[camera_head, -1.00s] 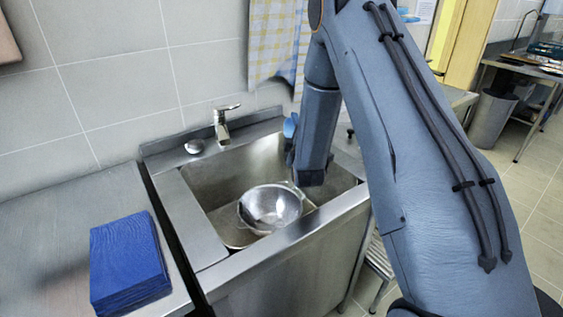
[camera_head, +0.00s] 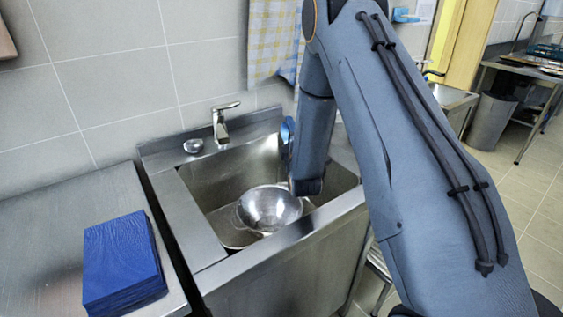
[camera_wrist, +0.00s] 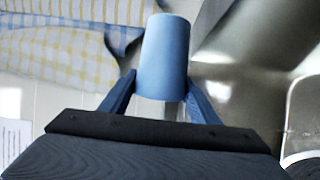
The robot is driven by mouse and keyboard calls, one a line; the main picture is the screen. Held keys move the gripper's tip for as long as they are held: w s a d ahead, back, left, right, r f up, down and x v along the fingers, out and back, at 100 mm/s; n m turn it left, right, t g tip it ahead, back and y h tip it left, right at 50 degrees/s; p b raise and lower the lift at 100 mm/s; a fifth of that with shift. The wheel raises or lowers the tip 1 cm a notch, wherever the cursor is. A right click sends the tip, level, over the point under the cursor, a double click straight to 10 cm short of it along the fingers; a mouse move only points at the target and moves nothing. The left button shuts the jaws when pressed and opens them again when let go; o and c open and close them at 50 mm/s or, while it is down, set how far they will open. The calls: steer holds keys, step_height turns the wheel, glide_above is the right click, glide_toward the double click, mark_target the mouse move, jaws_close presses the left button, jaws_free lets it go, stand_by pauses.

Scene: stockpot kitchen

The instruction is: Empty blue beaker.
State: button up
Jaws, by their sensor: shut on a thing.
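The blue beaker (camera_wrist: 165,55) is held between the two fingers of my gripper (camera_wrist: 162,82) in the wrist view. Its long axis looks well tilted from upright against the wall and sink behind it. In the head view only a blue part of the beaker (camera_head: 287,130) shows, at the left of my arm over the right side of the sink (camera_head: 215,185); my arm hides the rest. I cannot see into the beaker or tell what it contains.
A metal colander (camera_head: 268,207) sits in the sink basin. A tap (camera_head: 222,125) stands at the sink's back edge. A blue stack (camera_head: 122,262) lies on the left counter (camera_head: 60,225). A checked towel (camera_head: 272,40) hangs on the wall behind.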

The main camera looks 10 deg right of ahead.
steer(key=shift+w+f+n+b, duration=0.15)
steer(key=shift+f+n+b, duration=0.25)
steer(key=shift+b, duration=0.05)
steer(key=shift+f, duration=0.1)
